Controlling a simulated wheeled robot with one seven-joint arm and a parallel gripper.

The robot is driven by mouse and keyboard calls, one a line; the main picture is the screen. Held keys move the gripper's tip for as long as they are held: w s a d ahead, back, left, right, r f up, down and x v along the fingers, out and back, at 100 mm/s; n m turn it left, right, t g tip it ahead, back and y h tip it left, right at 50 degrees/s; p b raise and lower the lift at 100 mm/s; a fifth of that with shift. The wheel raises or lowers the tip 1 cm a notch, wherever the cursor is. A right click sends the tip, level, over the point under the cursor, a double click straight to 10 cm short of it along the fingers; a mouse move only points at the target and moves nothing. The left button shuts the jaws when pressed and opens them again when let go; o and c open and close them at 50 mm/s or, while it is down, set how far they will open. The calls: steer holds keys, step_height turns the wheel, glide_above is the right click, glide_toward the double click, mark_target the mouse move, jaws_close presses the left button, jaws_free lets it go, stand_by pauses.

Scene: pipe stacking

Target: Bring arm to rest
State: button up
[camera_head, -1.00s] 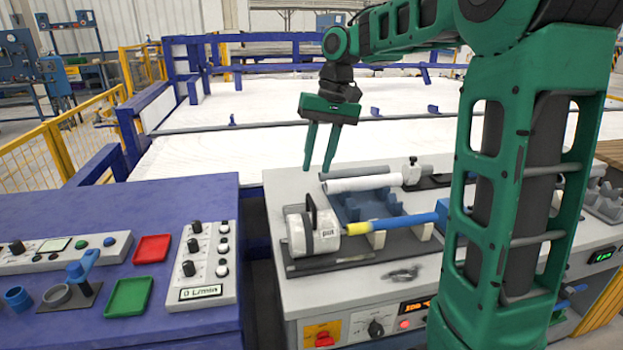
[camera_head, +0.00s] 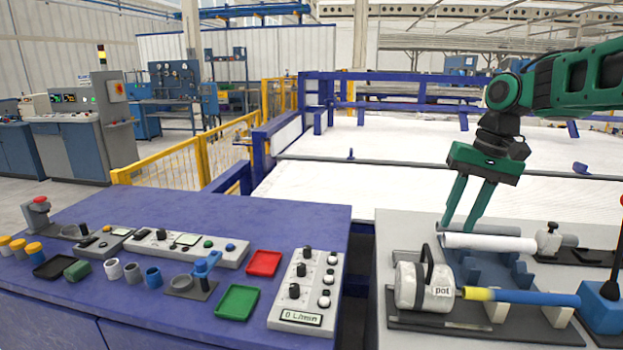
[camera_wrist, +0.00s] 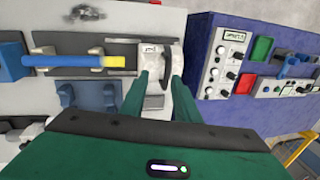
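My green gripper (camera_head: 467,204) hangs above the grey bench at the right in the head view, fingers pointing down. Its two fingers stand apart with nothing between them. In the wrist view the gripper (camera_wrist: 165,80) shows both fingers spread near the pot. The white pot (camera_head: 423,286) rests on a dark plate, with a blue rod with a yellow end (camera_head: 520,296) beside it. A white pipe (camera_head: 490,242) lies behind the blue cradle (camera_head: 487,270). The fingertips partly overlap the pipe's left end in the head view; I cannot tell the exact gap.
A blue table (camera_head: 120,217) at the left holds a red tray (camera_head: 264,263), a green tray (camera_head: 237,302), a knob panel (camera_head: 307,290) and several small cups. A gap separates it from the grey bench (camera_head: 392,228). A yellow fence (camera_head: 205,158) stands behind.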

steer(key=s+d+f+m, duration=0.1)
steer(key=s+f, duration=0.3)
steer(key=s, duration=0.5)
steer(key=s+d+f+m+h, duration=0.1)
steer(key=s+d+f, duration=0.2)
steer(key=s, duration=0.6)
steer(key=s+d+f+m, duration=0.1)
steer(key=s+d+f, duration=0.1)
steer(key=s+f, duration=0.4)
steer(key=s, duration=0.3)
steer(key=shift+d+g+h, duration=0.35)
steer(key=shift+g+h, duration=0.05)
steer(key=shift+w+f, duration=0.2)
steer(key=shift+w, duration=0.35)
